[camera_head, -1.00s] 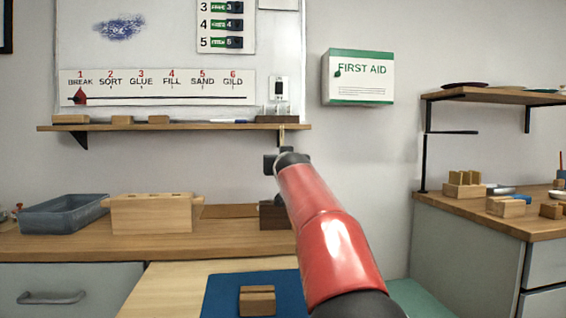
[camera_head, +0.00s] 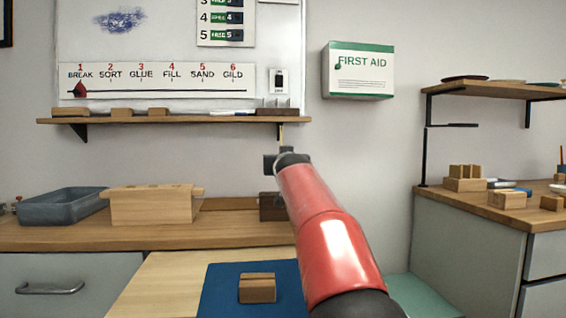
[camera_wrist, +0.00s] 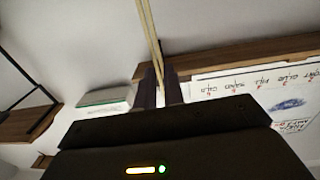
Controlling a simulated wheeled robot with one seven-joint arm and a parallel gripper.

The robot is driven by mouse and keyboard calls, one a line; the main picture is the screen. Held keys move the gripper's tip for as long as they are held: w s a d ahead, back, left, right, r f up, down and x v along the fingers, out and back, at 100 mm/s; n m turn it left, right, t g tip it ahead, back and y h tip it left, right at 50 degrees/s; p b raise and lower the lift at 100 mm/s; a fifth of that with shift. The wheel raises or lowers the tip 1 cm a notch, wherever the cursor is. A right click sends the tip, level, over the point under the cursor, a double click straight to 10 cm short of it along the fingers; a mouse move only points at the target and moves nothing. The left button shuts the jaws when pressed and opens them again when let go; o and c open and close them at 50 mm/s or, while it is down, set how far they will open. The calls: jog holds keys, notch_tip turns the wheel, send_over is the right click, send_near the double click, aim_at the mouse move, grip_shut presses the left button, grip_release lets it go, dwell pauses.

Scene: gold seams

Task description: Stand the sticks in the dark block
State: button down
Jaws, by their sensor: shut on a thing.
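My gripper (camera_head: 281,152) is raised in front of the wall, below the shelf. In the wrist view its dark fingers (camera_wrist: 163,88) are shut on a thin pale stick (camera_wrist: 149,30), which sticks out past the fingertips. In the head view a short thin part of the stick (camera_head: 281,134) shows above the gripper. A dark block (camera_head: 270,208) stands on the back counter, below the gripper in the picture; my arm hides its right side. Any holes in its top are too small to tell. A pale wooden block (camera_head: 152,207) stands to its left.
A grey-blue tray (camera_head: 62,208) sits left of the pale block. The wall shelf (camera_head: 200,120) holds small blocks and another dark piece (camera_head: 277,112). A blue mat (camera_head: 220,290) with a small wooden block (camera_head: 257,288) lies in front. A side counter (camera_head: 490,208) stands at right.

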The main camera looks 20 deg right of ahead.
jog(key=shift+f+b, duration=0.4)
jog(key=shift+f, duration=0.1)
jog(key=c, duration=1.4)
grip_release()
jog(key=shift+c, duration=0.2)
jog(key=b+v, duration=0.5)
jog(key=v, duration=0.4)
jog(key=shift+b, duration=0.3)
